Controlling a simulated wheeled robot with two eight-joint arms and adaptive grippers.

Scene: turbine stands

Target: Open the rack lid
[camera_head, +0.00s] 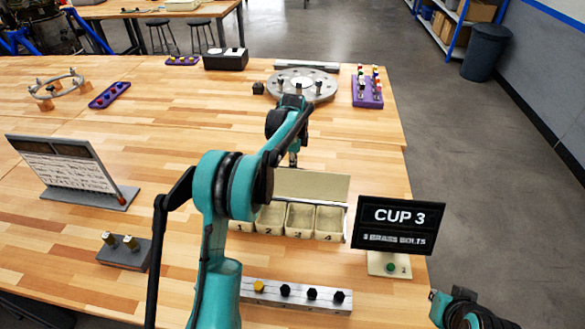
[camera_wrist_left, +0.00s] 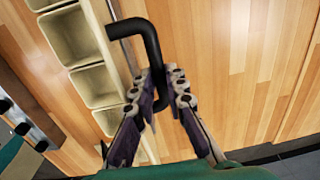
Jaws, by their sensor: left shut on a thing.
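The rack is a row of beige numbered cups (camera_head: 300,221) in the middle of the table in the head view. Its lid (camera_head: 318,186) is a flat beige panel standing up along the far side, leaving the visible cup tops uncovered. My left gripper (camera_head: 293,160) is just beyond the lid, with its fingertips small and partly hidden by the arm. In the left wrist view my left gripper (camera_wrist_left: 163,90) is shut on a black bent handle (camera_wrist_left: 147,40), beside the cups (camera_wrist_left: 72,38). The arm hides the left end of the rack. My right gripper's fingers are not visible.
A sign reading "CUP 3, 3 BRASS BOLTS" (camera_head: 399,226) stands right of the rack. A bolt strip (camera_head: 297,296) lies in front. A round metal flange (camera_head: 301,85) lies beyond the lid. A tilted board (camera_head: 72,172) and a two-bolt block (camera_head: 124,251) stand left.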

